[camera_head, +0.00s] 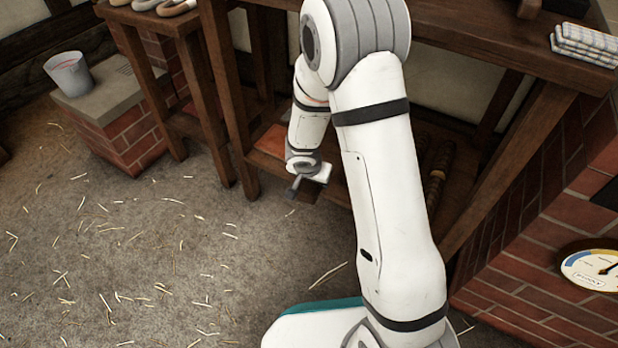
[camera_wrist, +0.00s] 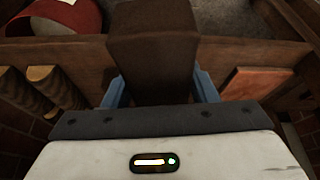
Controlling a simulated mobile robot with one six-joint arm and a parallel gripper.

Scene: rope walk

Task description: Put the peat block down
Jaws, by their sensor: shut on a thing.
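The peat block (camera_wrist: 153,60) is a dark brown block held between the two blue fingers of my gripper (camera_wrist: 156,88) in the wrist view. It fills the upper middle of that view, and its lower part is hidden behind the gripper body. In the head view my gripper (camera_head: 308,184) is small, in front of the lower shelf of the wooden bench. The peat block there is a small dark shape (camera_head: 303,194) just under the gripper. I cannot tell whether it touches anything below.
A reddish slab (camera_wrist: 256,83) lies right of the block, and wooden spools (camera_wrist: 52,88) lie left; a red round container (camera_wrist: 62,16) is beyond. In the head view a grey bucket (camera_head: 68,74) stands on a brick plinth. The straw-strewn floor (camera_head: 150,260) is mostly clear.

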